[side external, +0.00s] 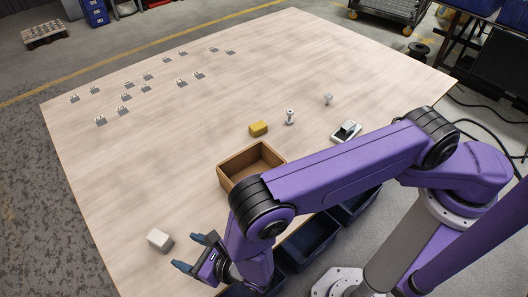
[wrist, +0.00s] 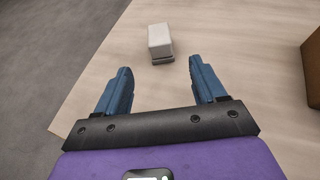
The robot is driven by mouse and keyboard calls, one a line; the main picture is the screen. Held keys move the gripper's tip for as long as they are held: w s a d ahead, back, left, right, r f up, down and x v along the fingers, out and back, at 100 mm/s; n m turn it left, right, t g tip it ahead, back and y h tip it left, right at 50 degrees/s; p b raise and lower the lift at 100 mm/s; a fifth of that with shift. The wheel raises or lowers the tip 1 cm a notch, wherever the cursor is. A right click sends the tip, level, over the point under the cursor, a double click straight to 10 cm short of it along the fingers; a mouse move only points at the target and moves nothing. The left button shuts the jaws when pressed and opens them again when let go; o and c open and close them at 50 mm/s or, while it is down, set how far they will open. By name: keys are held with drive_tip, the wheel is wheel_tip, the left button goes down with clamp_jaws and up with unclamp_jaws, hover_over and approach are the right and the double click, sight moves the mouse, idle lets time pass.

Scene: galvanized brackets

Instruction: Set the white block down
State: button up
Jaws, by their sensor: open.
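The white block (side external: 160,240) rests on the table near its front left edge. My gripper (side external: 188,251) is just right of the block in the side view. Its two blue fingers are spread apart, and nothing is between them. In the wrist view the gap between the fingertips (wrist: 160,76) is empty. The block and the fingers appear apart.
An open brown wooden box (side external: 235,157) stands right of the block. Behind it are a yellow block (side external: 258,128), a bolt-like piece (side external: 290,117) and a small device (side external: 346,131). Several brackets (side external: 147,77) stand at the far left. Dark blue bins (side external: 312,238) sit at the table's front edge.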

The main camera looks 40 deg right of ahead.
drive_tip(key=w+d+r+m+h, duration=0.4)
drive_tip(key=d+r+m, duration=0.1)
drive_tip(key=d+r, duration=0.25)
drive_tip(key=w+d+r+m+h, duration=0.35)
drive_tip(key=d+r+m, duration=0.25)
drive_tip(key=r, duration=0.3)
drive_tip(key=s+d+r+m+g+h, duration=0.2)
drive_tip(key=s+d+r+m, duration=0.15)
drive_tip(key=d, duration=0.35)
drive_tip(key=s+d+r+m+g+h, duration=0.2)
drive_tip(key=d+r+m, duration=0.2)
drive_tip(key=d, duration=0.2)
drive_tip(key=s+d+r+m+g+y, duration=0.2)
drive_tip(key=s+d, duration=0.4)
drive_tip(key=s, duration=0.4)
drive_tip(key=s+d+r+m+g+y, duration=0.3)
drive_tip(key=s+d+m+g, duration=0.3)
drive_tip(key=s, duration=0.4)
drive_tip(key=shift+s+d+r+m+y, duration=0.25)
drive_tip(key=shift+s+d+m+y, duration=0.05)
drive_tip(key=shift+d+m+y, duration=0.4)
